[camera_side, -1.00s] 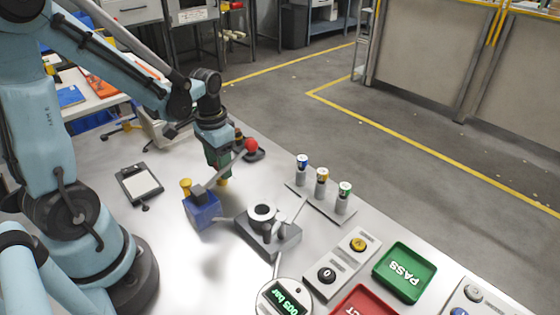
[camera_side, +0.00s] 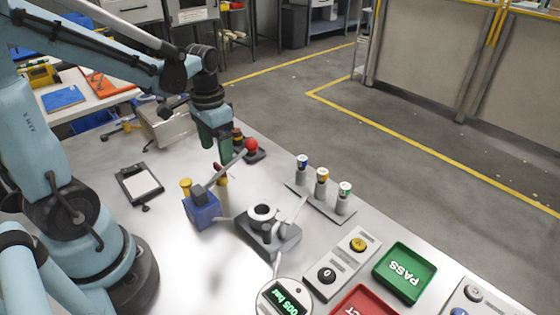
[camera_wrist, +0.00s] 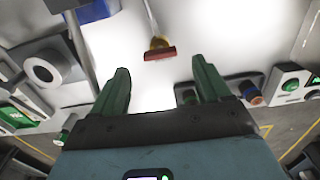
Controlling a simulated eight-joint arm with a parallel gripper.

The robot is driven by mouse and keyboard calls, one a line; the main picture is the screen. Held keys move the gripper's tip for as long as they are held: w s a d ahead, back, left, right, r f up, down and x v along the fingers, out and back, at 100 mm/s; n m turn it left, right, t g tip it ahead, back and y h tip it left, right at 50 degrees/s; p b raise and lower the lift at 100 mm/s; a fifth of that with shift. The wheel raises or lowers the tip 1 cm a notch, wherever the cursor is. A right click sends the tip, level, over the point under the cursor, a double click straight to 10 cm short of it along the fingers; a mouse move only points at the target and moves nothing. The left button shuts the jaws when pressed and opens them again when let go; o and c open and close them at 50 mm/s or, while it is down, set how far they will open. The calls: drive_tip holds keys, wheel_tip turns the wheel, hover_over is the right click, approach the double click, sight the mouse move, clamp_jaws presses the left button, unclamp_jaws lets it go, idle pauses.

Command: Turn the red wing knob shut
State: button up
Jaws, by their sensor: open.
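The red wing knob (camera_side: 221,172) sits on a small yellow body on the bench, just right of the blue box (camera_side: 202,210). In the wrist view the red wing knob (camera_wrist: 160,53) is a narrow red bar lying nearly level across the picture, crosswise to a thin grey pipe. My gripper (camera_side: 215,145) has green fingers and hangs above the knob, apart from it. In the wrist view my gripper (camera_wrist: 160,68) is open, with nothing between its fingertips; the bar shows beyond them, roughly centred. A grey lever partly covers the knob's surroundings in the side view.
A red ball (camera_side: 251,145) shows at the lever's far end, close to my gripper. A grey fixture with a round ring (camera_side: 262,212) stands to the right. A gauge (camera_side: 285,298), button boxes and a green PASS tray (camera_side: 405,271) are nearer the front.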

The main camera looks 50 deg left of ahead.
sight(219, 166)
wheel_tip(219, 166, up, 8)
drive_tip(key=shift+f, duration=0.2)
idle(0.4)
drive_tip(key=d+f+t, duration=0.1)
drive_tip(key=d+t, duration=0.6)
drive_tip(key=d, duration=0.2)
drive_tip(key=shift+s+d+f, duration=0.25)
